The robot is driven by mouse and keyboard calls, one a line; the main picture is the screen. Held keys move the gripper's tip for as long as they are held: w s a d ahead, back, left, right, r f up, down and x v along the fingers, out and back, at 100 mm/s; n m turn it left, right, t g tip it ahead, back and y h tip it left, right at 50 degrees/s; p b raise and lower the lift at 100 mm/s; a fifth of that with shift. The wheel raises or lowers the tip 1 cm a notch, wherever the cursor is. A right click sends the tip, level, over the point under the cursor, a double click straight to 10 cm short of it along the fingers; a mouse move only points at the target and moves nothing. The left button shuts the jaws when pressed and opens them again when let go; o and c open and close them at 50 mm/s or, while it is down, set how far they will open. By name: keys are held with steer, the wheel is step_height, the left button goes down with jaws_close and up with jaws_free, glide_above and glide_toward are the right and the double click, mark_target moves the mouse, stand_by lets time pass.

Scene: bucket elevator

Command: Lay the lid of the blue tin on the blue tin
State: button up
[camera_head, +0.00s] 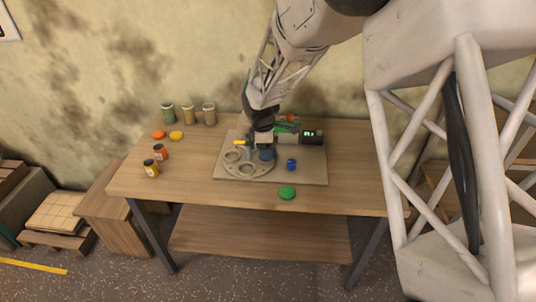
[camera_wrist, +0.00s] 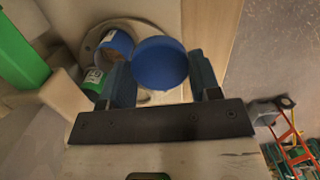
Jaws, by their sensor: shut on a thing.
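My gripper (camera_wrist: 165,82) is shut on the blue lid (camera_wrist: 160,62), a round disc held flat between its two fingers. In the wrist view an open blue tin (camera_wrist: 117,45) with a white label stands just up and left of the lid. The lid is not over the tin's mouth in that picture. In the head view my gripper (camera_head: 265,155) is low over the round plate on the table; the lid cannot be made out there. A small blue cylinder (camera_head: 291,164) shows to its right, too small to identify.
A round plate with ring holders (camera_head: 238,171) lies on a pale board (camera_head: 312,173). A green machine (camera_head: 287,128) stands behind. A green lid (camera_head: 287,193) lies near the front edge. A green-labelled tin (camera_wrist: 93,82) is beside my finger.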

steer(key=w+a+r+n+t, duration=0.1)
steer(key=w+r+n, duration=0.1)
steer(key=w+n, duration=0.4)
steer(key=n, duration=0.4)
steer(key=shift+w+a+n+y, duration=0.15)
steer(key=shift+w+n+y, duration=0.15)
steer(key=shift+w, duration=0.1)
steer(key=shift+f, duration=0.2)
stand_by(0.3)
steer(key=shift+f, duration=2.05)
steer(key=shift+f, duration=0.65)
stand_by(1.7)
steer(key=o, duration=1)
steer(key=shift+c, duration=0.2)
